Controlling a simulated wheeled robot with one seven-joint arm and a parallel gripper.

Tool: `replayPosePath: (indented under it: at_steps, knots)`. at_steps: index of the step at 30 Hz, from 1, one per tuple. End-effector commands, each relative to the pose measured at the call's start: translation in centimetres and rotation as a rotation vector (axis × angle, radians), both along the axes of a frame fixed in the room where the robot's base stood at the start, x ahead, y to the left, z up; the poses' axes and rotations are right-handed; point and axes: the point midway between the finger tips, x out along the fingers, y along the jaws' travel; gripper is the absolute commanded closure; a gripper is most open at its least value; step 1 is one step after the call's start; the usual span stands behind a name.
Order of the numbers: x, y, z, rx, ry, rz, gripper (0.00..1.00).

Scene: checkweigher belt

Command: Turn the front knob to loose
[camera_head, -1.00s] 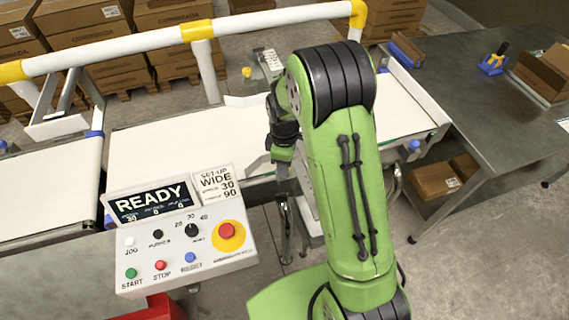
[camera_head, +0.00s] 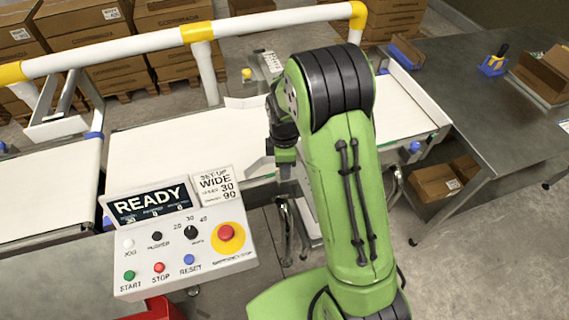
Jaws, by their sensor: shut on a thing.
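My gripper (camera_head: 285,170) points down at the front edge of the white checkweigher belt (camera_head: 205,145), just right of the control panel. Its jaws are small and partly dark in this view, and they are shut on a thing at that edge. The front knob itself is hidden by the jaws and my green arm, so its loose or tight setting cannot be read. The panel's display (camera_head: 151,204) reads READY, and a set-up card (camera_head: 213,186) beside it reads WIDE, 30 and 90.
The control panel (camera_head: 140,285) with buttons and a red stop button (camera_head: 226,233) stands close left of my gripper. A white and yellow rail (camera_head: 120,50) runs behind the belt. A grey table (camera_head: 450,85) stands at right. Stacked cartons (camera_head: 120,80) fill the back.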

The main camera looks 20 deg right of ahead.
Motion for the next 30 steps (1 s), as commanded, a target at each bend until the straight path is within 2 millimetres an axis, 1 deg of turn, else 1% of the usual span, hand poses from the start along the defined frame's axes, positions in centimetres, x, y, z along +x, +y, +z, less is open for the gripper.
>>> replayPosePath:
  at_steps: [1, 2, 6, 14, 17, 20, 24, 30]
  knots:
    - [0.1, 0.0, 0.1, 0.0, -0.003, 0.002, 0.95]
    - [0.1, 0.0, 0.1, 0.0, -0.003, 0.002, 0.62]
    - [0.1, 0.0, 0.0, 0.0, -0.002, 0.001, 0.4]
    - [0.0, 0.0, 0.1, 0.0, -0.001, 0.0, 0.39]
    - [0.1, 0.0, 0.9, 0.0, -0.004, 0.0, 0.39]
    - [0.1, 0.0, 3.0, 0.0, -0.007, 0.0, 0.39]
    - [0.2, 0.0, 7.1, 0.001, -0.009, 0.001, 0.39]
    - [0.1, 0.0, 12.6, 0.0, -0.007, 0.001, 0.39]
